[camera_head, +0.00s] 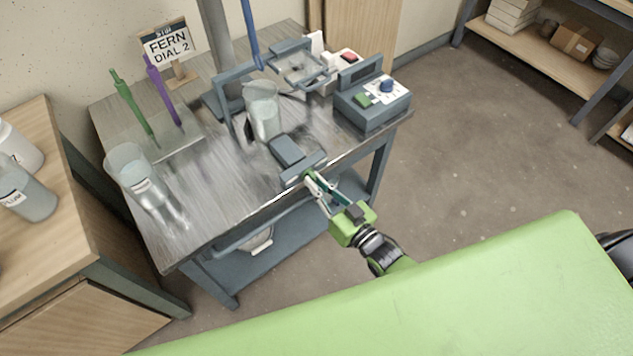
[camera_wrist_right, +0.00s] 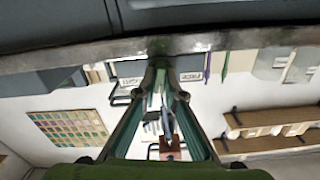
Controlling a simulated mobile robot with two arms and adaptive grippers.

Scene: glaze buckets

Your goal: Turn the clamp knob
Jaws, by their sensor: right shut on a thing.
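A grey clamp (camera_head: 302,168) sits at the front edge of the metal-topped table (camera_head: 225,185), with a grey block (camera_head: 287,150) behind it. The clamp knob is a small green part (camera_head: 309,174) at the clamp's front, mostly covered by my fingers. It also shows as a dark green shape in the right wrist view (camera_wrist_right: 160,44), just under the table edge. My right gripper (camera_head: 312,180) reaches up to the table edge from the front and is shut on the knob. My left gripper is not in view.
A glass beaker (camera_head: 262,112) stands behind the clamp, and another (camera_head: 130,168) stands at the left front. A grey dial box (camera_head: 372,103) is at the table's right. A rack holds green and purple tools (camera_head: 163,92) near the "FERN DIAL 2" sign (camera_head: 167,45). The floor to the right is clear.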

